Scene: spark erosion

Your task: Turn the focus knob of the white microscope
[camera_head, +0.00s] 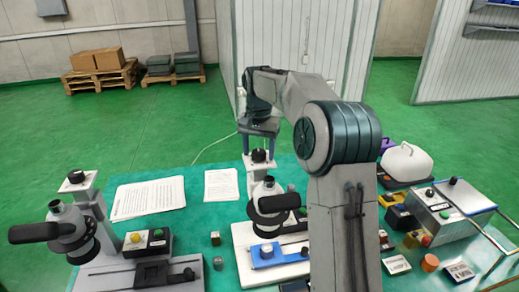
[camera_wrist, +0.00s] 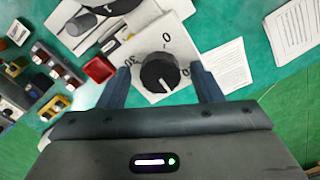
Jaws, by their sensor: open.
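The white microscope stands on the green table in the middle of the head view, with a white base (camera_head: 245,272), a tilted head with a dark cylinder (camera_head: 279,203) and a column. Its black focus knob (camera_head: 258,155) is on top of the column. In the wrist view the black knob (camera_wrist: 159,72), with a white pointer line, sits on a white plate printed with numbers. My gripper (camera_head: 258,131) is above the knob in the head view. In the wrist view my gripper (camera_wrist: 160,70) is open, with one finger on each side of the knob and visible gaps between.
A second, grey microscope (camera_head: 72,230) stands at the left. Paper sheets (camera_head: 148,199) lie behind it. A control box (camera_head: 436,215), a white canister (camera_head: 407,162) and small boxes crowd the right. A blue device (camera_head: 277,257) lies on the white base.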

